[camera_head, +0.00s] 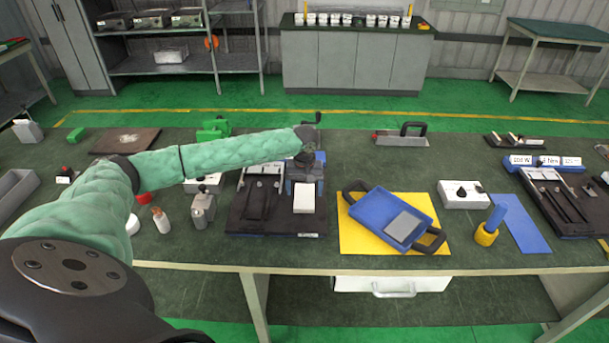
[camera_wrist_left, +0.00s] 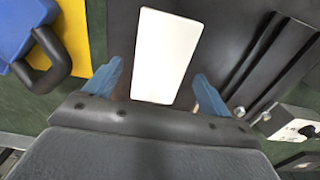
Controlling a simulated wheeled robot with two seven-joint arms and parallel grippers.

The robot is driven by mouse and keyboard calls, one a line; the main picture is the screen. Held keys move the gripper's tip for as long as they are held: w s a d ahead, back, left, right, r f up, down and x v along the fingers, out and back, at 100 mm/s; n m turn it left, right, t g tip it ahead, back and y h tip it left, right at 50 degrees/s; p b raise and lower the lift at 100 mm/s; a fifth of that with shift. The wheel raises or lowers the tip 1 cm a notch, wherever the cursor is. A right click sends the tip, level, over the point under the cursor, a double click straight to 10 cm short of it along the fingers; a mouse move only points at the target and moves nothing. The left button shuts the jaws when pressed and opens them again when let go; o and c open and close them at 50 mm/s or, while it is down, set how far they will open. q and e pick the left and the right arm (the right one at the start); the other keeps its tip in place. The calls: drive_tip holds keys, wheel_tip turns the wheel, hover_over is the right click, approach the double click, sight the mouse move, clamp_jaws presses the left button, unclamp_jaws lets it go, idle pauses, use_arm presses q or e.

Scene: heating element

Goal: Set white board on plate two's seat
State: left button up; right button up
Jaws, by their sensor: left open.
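The white board (camera_head: 304,199) lies flat on a black base plate (camera_head: 290,229) left of the table's middle. It also shows in the left wrist view (camera_wrist_left: 166,50) as a pale rectangle. My left gripper (camera_head: 304,182) is over the far end of the board. In the left wrist view my gripper (camera_wrist_left: 159,72) is open, with its blue fingers on either side of the board's near end and gaps between. A second black base plate (camera_head: 573,210) with rails stands at the right. I cannot tell which one is plate two. My right gripper is not in view.
A blue tray (camera_head: 391,217) with black handles lies on a yellow mat (camera_head: 358,240) to the right. A white box with a black knob (camera_head: 464,195) and a blue cylinder in a yellow base (camera_head: 487,232) stand further right. Small bottles stand left of the left plate.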

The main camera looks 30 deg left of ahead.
sight(305, 195)
use_arm(q)
wheel_tip(305, 195, up, 10)
drive_tip(key=b, duration=0.3)
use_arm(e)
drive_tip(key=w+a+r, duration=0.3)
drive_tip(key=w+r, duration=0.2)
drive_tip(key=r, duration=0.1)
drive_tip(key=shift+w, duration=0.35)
